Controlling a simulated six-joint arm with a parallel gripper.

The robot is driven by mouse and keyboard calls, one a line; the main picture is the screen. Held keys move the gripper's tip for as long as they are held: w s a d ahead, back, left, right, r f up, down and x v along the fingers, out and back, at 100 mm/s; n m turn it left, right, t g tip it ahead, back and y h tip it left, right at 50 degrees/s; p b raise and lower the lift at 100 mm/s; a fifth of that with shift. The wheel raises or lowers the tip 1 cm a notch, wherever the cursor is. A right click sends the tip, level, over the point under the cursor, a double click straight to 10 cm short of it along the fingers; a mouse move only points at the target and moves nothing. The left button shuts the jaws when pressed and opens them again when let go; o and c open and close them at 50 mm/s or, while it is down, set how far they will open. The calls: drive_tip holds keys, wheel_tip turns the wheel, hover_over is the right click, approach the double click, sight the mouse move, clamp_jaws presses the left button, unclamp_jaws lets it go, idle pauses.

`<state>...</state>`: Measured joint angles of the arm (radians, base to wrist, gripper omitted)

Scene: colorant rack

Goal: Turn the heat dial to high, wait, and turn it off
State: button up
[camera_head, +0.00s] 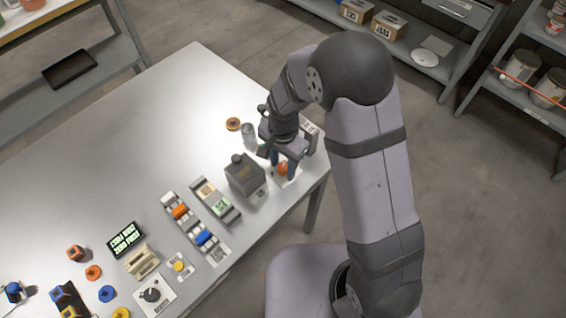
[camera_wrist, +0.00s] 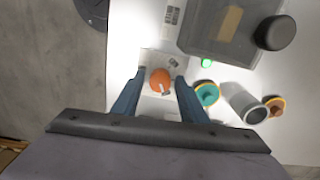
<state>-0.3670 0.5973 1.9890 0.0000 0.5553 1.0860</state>
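An orange dial (camera_wrist: 159,79) with a pale pointer mark sits on a white plate (camera_wrist: 151,60); in the head view the dial (camera_head: 283,169) is at the table's right edge. My gripper (camera_wrist: 161,77) is open, with its two blue fingers on either side of the dial. Gaps show between the fingers and the dial, so it is not gripped. In the head view my gripper (camera_head: 283,167) points down over the dial, partly covering it. The pointer's setting is too small to read.
A grey box (camera_head: 244,175) with a dark knob stands beside the dial. A small green light (camera_wrist: 207,63), a teal-topped round item (camera_wrist: 207,94) and a grey cup (camera_head: 249,133) are close by. A black dial (camera_head: 152,295) lies at the table's front.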

drive_tip(key=c, duration=0.8)
drive_tip(key=shift+o, duration=0.3)
drive_tip(key=shift+n, duration=0.4)
drive_tip(key=n+p, duration=0.1)
drive_tip(key=n, duration=0.4)
drive_tip(key=shift+r, duration=0.1)
drive_tip(key=n, duration=0.6)
drive_tip(key=shift+p, duration=0.3)
drive_tip(key=o, duration=1.1)
drive_tip(key=shift+c, duration=0.2)
